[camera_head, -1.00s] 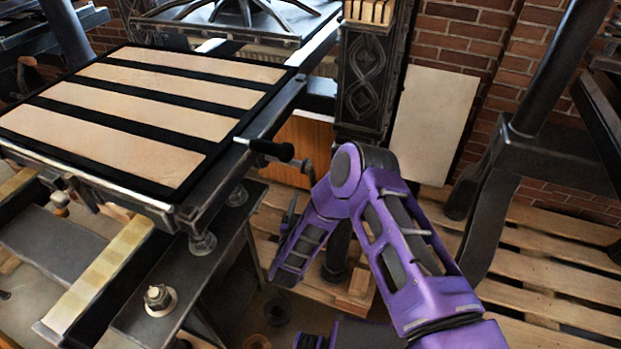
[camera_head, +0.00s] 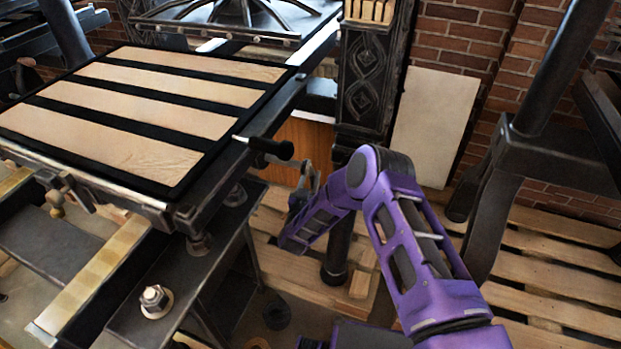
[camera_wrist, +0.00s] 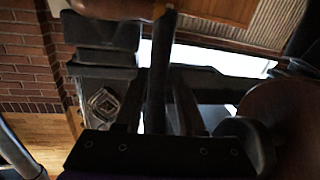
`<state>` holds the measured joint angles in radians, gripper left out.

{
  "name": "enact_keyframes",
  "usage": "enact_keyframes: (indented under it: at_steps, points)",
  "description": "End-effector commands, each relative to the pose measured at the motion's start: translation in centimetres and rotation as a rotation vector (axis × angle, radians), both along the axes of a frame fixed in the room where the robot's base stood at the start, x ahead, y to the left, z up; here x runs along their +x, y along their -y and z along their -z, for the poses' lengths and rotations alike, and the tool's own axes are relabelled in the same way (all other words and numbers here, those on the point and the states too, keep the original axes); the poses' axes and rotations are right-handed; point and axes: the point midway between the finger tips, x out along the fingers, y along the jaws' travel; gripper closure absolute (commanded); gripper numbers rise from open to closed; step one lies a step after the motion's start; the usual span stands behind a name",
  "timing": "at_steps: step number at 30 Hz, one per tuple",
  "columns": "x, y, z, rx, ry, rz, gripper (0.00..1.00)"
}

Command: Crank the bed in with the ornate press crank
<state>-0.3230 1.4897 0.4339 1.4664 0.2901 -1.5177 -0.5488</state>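The ornate press has a dark column with a twisted relief (camera_head: 365,80); its relief also shows in the wrist view (camera_wrist: 103,102). The bed (camera_head: 150,105), with pale strips between black bars, lies left of the column. A black crank handle (camera_head: 268,148) juts out at the bed's right side. My gripper (camera_head: 302,190) is low and to the right of this handle, near the column's foot, partly hidden by my purple arm. In the wrist view, a dark upright bar (camera_wrist: 158,75) stands in front of the gripper's base. I cannot tell whether the fingers touch the crank.
A pale board (camera_head: 435,125) leans on the brick wall (camera_head: 455,45) behind my arm. Another dark press frame (camera_head: 535,150) stands at the right on wooden pallets (camera_head: 550,275). A low dark bench with a bolt (camera_head: 155,298) is at the front left.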

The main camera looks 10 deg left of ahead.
Motion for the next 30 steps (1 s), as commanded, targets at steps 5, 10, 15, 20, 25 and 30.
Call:
enact_keyframes:
  at_steps: [5, 10, 15, 20, 25, 30]
  points:
    - [-0.02, 0.01, 0.01, 0.000, 0.000, 0.000, 0.96]
    - [-0.02, 0.01, 0.02, 0.000, 0.000, 0.000, 1.00]
    - [-0.03, 0.02, 0.02, 0.000, 0.000, 0.000, 1.00]
    - [-0.03, 0.02, 0.03, 0.000, 0.000, 0.000, 1.00]
    - [-0.04, 0.03, 0.04, 0.000, 0.000, 0.001, 1.00]
    - [-0.04, 0.03, 0.04, 0.000, 0.000, 0.001, 1.00]
